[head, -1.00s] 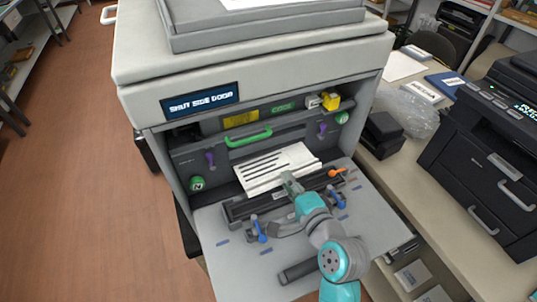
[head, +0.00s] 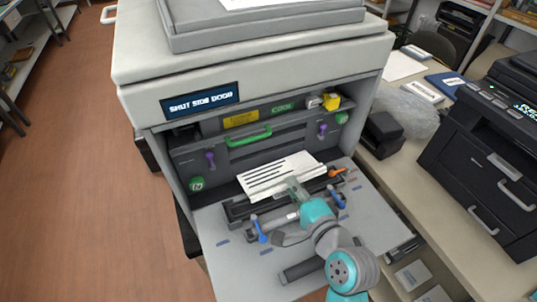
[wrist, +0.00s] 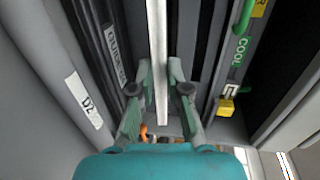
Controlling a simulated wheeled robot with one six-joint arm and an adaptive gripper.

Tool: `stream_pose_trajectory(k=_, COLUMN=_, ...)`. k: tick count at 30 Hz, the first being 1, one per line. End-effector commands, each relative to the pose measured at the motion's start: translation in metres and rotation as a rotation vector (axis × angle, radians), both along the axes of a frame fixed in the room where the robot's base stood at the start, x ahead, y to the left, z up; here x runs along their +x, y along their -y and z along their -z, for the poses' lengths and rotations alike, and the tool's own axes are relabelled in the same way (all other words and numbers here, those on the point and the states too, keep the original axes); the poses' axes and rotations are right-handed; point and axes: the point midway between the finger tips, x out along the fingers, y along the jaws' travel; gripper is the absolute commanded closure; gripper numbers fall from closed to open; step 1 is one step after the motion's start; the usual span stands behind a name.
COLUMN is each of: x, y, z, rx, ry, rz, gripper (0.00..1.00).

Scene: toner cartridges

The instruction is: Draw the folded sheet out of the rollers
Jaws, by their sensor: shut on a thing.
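The folded sheet (head: 280,174) is white with dark lines. It stands out from the dark roller unit (head: 240,209) inside the copier's open front. In the wrist view the sheet (wrist: 160,70) shows edge-on as a thin pale strip between the fingers. My gripper (head: 294,188) is at the sheet's near edge, shut on it. It also shows in the wrist view (wrist: 159,85), with a finger on each side of the strip. Whether the sheet's lower edge is still between the rollers is hidden.
The lowered door (head: 225,238) lies flat under my arm. Blue levers (head: 259,229) and an orange lever (head: 336,172) stand beside the roller unit. A green handle (head: 249,136) is behind the sheet. The display (head: 200,98) reads "SHUT SIDE DOOR". A black printer (head: 490,150) stands at right.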

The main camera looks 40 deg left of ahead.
Motion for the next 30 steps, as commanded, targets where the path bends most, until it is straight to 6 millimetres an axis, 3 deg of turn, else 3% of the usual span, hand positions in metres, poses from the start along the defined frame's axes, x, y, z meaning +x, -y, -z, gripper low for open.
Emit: stream_pose_trajectory(k=30, x=-0.019, y=0.047, z=-0.042, rx=-0.001, ry=-0.001, rz=0.0, gripper=1.0)
